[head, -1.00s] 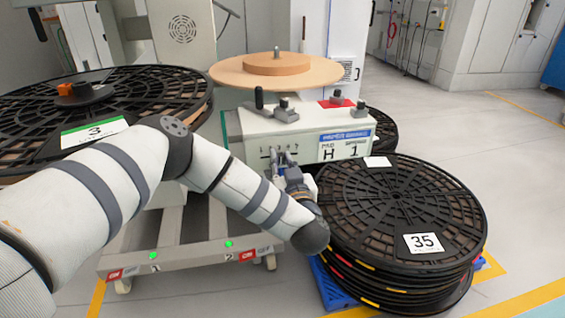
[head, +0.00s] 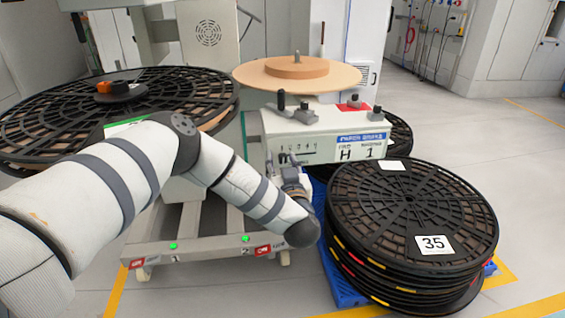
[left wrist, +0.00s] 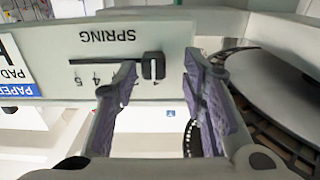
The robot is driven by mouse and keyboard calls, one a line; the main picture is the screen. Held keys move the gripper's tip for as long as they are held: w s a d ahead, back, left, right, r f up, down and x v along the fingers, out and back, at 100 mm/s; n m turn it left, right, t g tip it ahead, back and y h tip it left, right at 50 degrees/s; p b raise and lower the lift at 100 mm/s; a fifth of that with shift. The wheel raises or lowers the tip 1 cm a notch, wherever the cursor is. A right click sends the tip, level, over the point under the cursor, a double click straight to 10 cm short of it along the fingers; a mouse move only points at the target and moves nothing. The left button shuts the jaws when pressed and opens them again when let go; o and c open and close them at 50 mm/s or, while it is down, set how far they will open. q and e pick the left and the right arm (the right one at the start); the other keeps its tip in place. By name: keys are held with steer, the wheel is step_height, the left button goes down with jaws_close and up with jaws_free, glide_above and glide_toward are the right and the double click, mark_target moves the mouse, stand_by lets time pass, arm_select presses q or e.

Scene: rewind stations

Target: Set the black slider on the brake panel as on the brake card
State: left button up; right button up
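The brake panel (head: 300,125) is the pale box front under the round wooden disc. In the left wrist view it shows upside down (left wrist: 110,35), with SPRING lettering and a dark slot. The black slider (left wrist: 153,66) sits at the slot's right end there, by the 1. My left gripper (left wrist: 160,64) is open, one fingertip on each side of the slider; contact is not clear. One finger hides part of the scale. In the head view the gripper (head: 289,168) is at the panel's lower left. The brake card (head: 361,145) reads H and 1, PAD and SPRING.
A stack of black reels (head: 410,225) marked 35 stands on a blue pallet (head: 340,278), close to my left gripper. A large black reel (head: 60,115) lies at the left. Black knobs (head: 305,113) stand on top of the panel box. Floor at the right is clear.

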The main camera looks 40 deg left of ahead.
arm_select(q)
steer(key=v, duration=1.2)
